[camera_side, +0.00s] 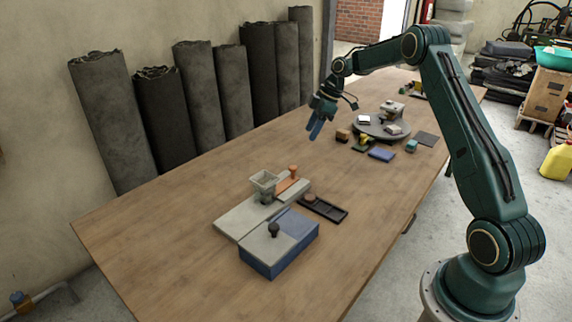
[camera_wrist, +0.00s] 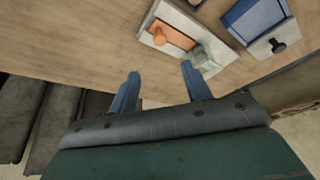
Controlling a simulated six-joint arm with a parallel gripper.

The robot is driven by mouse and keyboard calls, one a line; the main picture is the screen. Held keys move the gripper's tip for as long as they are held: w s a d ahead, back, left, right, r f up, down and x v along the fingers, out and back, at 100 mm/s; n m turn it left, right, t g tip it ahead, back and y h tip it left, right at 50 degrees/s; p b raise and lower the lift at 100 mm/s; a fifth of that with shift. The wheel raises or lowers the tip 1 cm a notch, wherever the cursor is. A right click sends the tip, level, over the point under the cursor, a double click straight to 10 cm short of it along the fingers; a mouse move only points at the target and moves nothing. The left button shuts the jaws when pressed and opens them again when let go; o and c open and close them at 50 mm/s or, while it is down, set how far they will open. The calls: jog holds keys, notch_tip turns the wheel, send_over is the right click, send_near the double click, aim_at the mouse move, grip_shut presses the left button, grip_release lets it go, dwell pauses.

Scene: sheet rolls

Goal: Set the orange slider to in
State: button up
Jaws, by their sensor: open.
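The orange slider (camera_side: 289,182) is a flat orange strip with an upright round knob, set in a pale grey base plate (camera_side: 236,222) on the table. In the wrist view the orange slider (camera_wrist: 171,36) lies in its slot at the top, beyond my fingers. My gripper (camera_side: 315,130) is in the air over the far half of the table, well away from the slider. In the wrist view my gripper (camera_wrist: 158,80) has its two blue fingers apart with nothing between them. A pale square hopper (camera_side: 264,182) stands beside the slider.
A blue box with a grey lid and black knob (camera_side: 284,252) stands in front of the base plate. A dark tray (camera_side: 324,208) lies to its right. A round grey stand (camera_side: 380,128) with small blocks is farther back. Dark rolls (camera_side: 100,115) line the wall. The table's left side is clear.

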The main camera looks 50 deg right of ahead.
aim_at(293, 167)
jog(key=shift+f, duration=0.1)
jog(key=x, duration=1.3)
jog(key=shift+w+a+f, duration=0.1)
jog(key=shift+a+f, duration=0.05)
jog(key=shift+f, duration=0.1)
